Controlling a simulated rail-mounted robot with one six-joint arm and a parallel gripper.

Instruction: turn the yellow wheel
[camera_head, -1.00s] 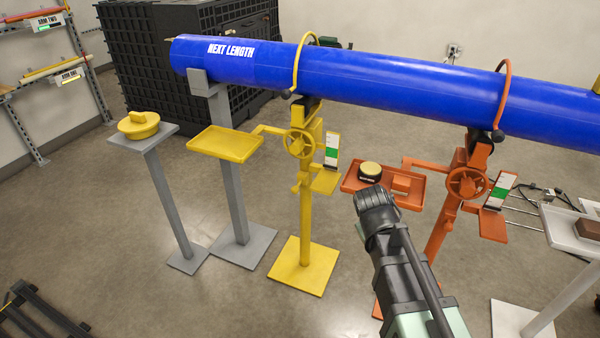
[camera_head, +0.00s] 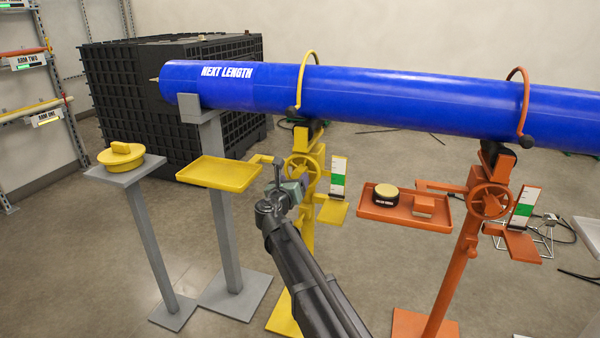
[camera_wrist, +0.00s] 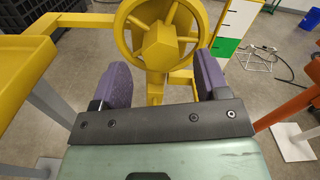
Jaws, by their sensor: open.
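The yellow wheel (camera_head: 301,173) is a spoked handwheel on the yellow stand, below the blue pipe. In the wrist view the wheel (camera_wrist: 158,32) is ahead, with its pentagonal hub (camera_wrist: 159,46) in line with the space between my fingers. My gripper (camera_wrist: 157,82) is open, with its two purple-padded fingers apart and nothing between them. In the head view my gripper (camera_head: 280,190) is just left of and in front of the wheel, partly hiding the stand. A white and green gauge (camera_head: 338,177) stands right of the wheel.
The blue pipe (camera_head: 400,100) runs overhead across the stands. A yellow tray (camera_head: 217,173) is left of the wheel. An orange tray (camera_head: 385,212) and orange wheel (camera_head: 491,201) are to the right. A yellow cap (camera_head: 121,157) sits on a grey stand at left.

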